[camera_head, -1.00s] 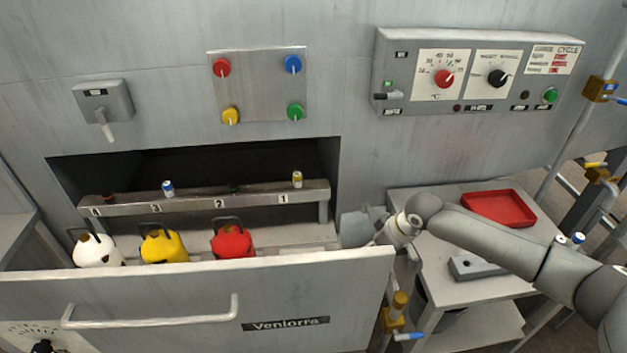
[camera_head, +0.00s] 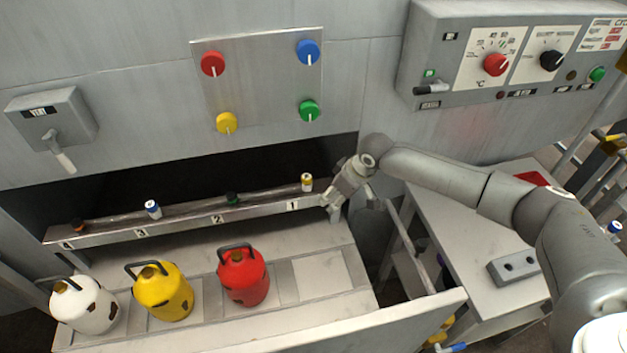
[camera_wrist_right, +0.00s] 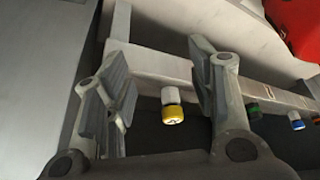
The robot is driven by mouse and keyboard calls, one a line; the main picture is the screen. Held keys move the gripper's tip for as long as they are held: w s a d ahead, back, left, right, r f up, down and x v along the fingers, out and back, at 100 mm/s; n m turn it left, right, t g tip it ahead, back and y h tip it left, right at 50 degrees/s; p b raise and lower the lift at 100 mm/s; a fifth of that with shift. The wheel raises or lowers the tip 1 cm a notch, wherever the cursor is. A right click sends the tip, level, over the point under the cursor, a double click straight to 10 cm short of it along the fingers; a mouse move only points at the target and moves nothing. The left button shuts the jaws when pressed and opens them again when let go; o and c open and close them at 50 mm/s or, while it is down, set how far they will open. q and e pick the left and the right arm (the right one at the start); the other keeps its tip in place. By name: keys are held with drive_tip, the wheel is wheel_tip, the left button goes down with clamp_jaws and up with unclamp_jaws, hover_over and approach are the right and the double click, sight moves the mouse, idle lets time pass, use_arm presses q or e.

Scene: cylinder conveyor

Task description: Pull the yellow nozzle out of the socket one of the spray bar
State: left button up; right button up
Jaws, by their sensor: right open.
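The yellow nozzle (camera_head: 307,183), a small white and yellow cylinder, stands upright in the spray bar (camera_head: 262,213) at the label 1, near the bar's right end. My right gripper (camera_head: 353,207) is open and empty, just right of the nozzle and near the bar's end. In the right wrist view the nozzle (camera_wrist_right: 172,108) shows between the two spread fingers (camera_wrist_right: 160,68) but beyond them, not touched. My left gripper is out of view.
The panel with coloured knobs (camera_head: 260,82) is above.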

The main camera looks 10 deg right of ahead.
sight(309, 178)
drive_tip(key=w+a, duration=0.1)
drive_tip(key=w, duration=0.1)
drive_tip(key=w+a, duration=0.2)
drive_tip(key=w+a+p, duration=0.1)
drive_tip(key=w, duration=0.1)
drive_tip(key=shift+w+a, duration=0.3)
drive_tip(key=shift+a, duration=0.05)
drive_tip(key=shift+w+a, duration=0.45)
drive_tip(key=shift+w, duration=0.15)
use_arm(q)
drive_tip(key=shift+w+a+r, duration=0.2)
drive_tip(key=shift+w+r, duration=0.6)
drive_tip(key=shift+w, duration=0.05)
use_arm(e)
drive_tip(key=shift+w+f, duration=0.1)
drive_tip(key=shift+f, duration=0.5)
drive_tip(key=shift+c, duration=0.2)
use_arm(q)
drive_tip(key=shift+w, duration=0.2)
use_arm(e)
clamp_jaws()
